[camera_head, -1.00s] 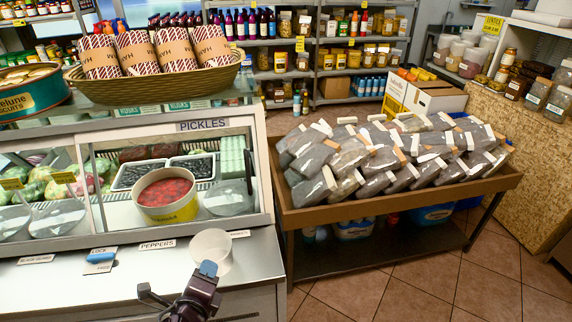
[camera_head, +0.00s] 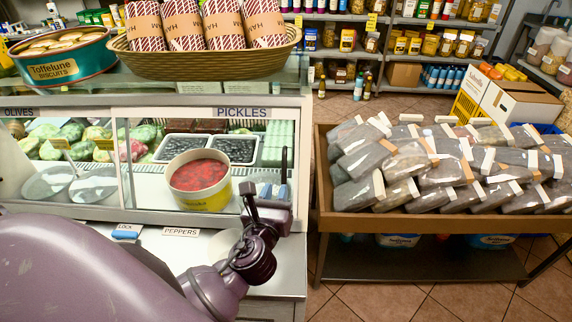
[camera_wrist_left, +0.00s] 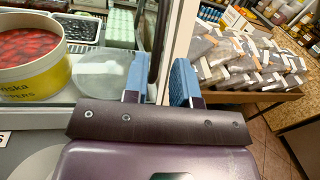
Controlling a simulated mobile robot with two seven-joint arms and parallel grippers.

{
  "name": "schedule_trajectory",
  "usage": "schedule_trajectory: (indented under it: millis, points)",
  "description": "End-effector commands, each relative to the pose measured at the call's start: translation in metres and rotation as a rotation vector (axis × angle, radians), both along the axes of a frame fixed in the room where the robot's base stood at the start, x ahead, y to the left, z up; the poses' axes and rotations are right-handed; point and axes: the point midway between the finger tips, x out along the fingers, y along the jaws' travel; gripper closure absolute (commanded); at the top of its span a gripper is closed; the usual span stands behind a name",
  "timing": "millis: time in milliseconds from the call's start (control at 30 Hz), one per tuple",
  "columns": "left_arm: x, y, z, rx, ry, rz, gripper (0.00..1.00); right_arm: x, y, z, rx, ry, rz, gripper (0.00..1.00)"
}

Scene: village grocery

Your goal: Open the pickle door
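The pickle door is the right-hand glass pane (camera_head: 140,140) of the display case, under the PICKLES label (camera_head: 243,113). A dark upright bar (camera_wrist_left: 161,38), apparently its handle, stands near the case's right end. My left gripper (camera_head: 268,190) is at that end; in the left wrist view its blue-padded fingers (camera_wrist_left: 160,82) are apart, with the bar's lower end appearing between them. I cannot tell whether they touch it. Behind the glass stands a yellow-and-white tub of red peppers (camera_head: 199,180). My right gripper is not in view.
A table (camera_head: 322,185) heaped with grey packages stands to the right, across a narrow gap. A basket (camera_head: 118,42) of wrapped rolls and a teal biscuit tin (camera_head: 60,68) sit on the case.

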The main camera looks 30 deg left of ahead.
Motion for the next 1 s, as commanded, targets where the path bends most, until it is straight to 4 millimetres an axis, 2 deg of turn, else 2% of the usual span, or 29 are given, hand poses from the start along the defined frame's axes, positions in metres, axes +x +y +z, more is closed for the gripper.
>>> schedule_trajectory:
  millis: [100, 300, 500, 933, 967, 1000]
  points:
    - [0.021, 0.008, 0.002, 0.001, -0.003, 0.0, 0.75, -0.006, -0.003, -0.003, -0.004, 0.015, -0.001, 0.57]
    - [0.052, 0.02, 0.001, 0.0, -0.002, 0.001, 0.75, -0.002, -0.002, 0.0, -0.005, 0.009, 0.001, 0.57]
    - [0.073, 0.029, 0.001, -0.001, -0.001, 0.0, 0.75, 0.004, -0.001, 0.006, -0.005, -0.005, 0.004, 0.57]
    - [0.081, 0.032, 0.0, -0.003, -0.001, 0.0, 0.75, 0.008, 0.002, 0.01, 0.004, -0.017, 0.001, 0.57]
    - [0.081, 0.032, 0.0, -0.003, -0.001, 0.0, 0.76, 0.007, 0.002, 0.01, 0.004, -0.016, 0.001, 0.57]
    - [0.081, 0.032, 0.0, -0.003, -0.001, 0.0, 0.82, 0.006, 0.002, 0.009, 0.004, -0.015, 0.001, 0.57]
